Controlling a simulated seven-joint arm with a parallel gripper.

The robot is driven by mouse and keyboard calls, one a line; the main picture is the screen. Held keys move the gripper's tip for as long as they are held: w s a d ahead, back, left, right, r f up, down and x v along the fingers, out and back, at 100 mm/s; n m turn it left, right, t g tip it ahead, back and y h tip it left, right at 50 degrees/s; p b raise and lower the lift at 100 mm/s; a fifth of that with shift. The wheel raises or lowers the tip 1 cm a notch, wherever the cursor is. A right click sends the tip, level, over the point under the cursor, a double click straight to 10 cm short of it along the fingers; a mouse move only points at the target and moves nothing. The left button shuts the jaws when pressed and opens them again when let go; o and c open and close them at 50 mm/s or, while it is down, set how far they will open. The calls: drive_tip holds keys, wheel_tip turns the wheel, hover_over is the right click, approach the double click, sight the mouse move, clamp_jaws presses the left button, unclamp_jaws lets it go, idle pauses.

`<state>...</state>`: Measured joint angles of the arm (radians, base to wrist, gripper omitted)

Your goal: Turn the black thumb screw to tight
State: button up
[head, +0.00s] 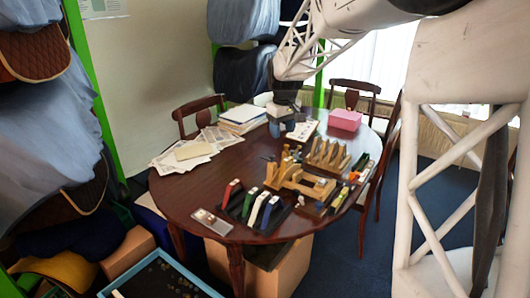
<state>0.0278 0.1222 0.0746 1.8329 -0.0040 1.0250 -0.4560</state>
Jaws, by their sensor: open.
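My gripper (282,128) hangs from the white lattice arm over the back middle of the round wooden table (185,205). It is small and dark in this view; it is open, with nothing seen between its fingers. A light wooden fixture (298,180) with upright parts stands on the table, in front of my gripper and a little to the right in the picture. The black thumb screw is too small to make out among the wooden parts and dark items there.
Tools with red, green, white and blue parts (250,208) stand at the front of the table. Papers (185,153) lie at left and a pink box (345,119) stands at back right. A small flat plate (211,221) lies near the front left edge. Chairs surround the back.

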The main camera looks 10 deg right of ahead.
drive_tip(key=w+d+f+n, duration=0.1)
drive_tip(key=w+f, duration=0.2)
drive_tip(key=w, duration=0.4)
drive_tip(key=w+f+n, duration=0.1)
drive_tip(key=w+f, duration=0.3)
drive_tip(key=w, duration=0.3)
drive_tip(key=n+g, duration=0.1)
hover_over(272, 156)
wheel_tip(272, 156, down, 9)
drive_tip(key=shift+w+r, duration=0.1)
drive_tip(key=shift+r, duration=0.1)
drive_tip(key=shift+f, duration=0.2)
drive_tip(key=shift+f, duration=3.75)
drive_tip(key=shift+c, duration=0.4)
drive_tip(key=c, duration=0.8)
drive_tip(key=shift+c, duration=0.2)
